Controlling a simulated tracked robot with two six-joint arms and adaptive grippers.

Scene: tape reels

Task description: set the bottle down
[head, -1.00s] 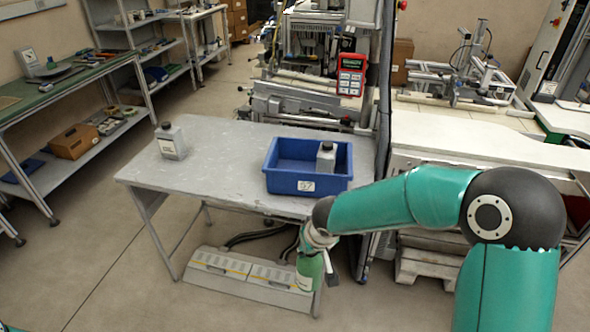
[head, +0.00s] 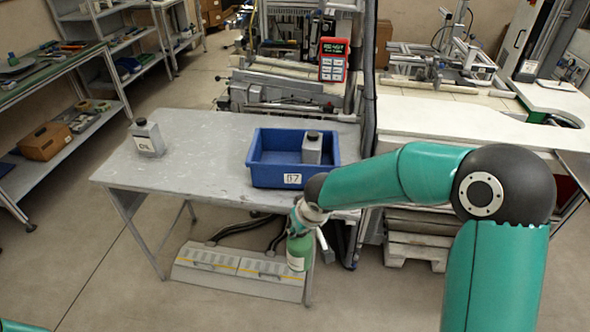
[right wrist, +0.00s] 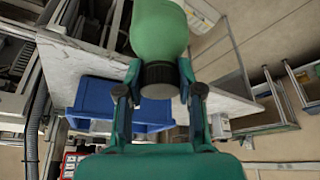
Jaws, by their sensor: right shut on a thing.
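A green bottle (head: 299,253) with a pale label hangs from my right gripper (head: 306,226), in front of the table's near right edge. In the right wrist view, the right gripper (right wrist: 159,82) is shut around the dark cap of the green bottle (right wrist: 160,30). The grey table (head: 200,165) has a clear stretch of top between a grey bottle and a blue bin. My left gripper is out of view.
The blue bin (head: 265,177) on the table's right side holds a grey bottle (head: 312,150). Another grey bottle (head: 147,138) stands at the table's left. A low grey unit (head: 240,272) lies on the floor below. A shelf bench (head: 60,110) stands left.

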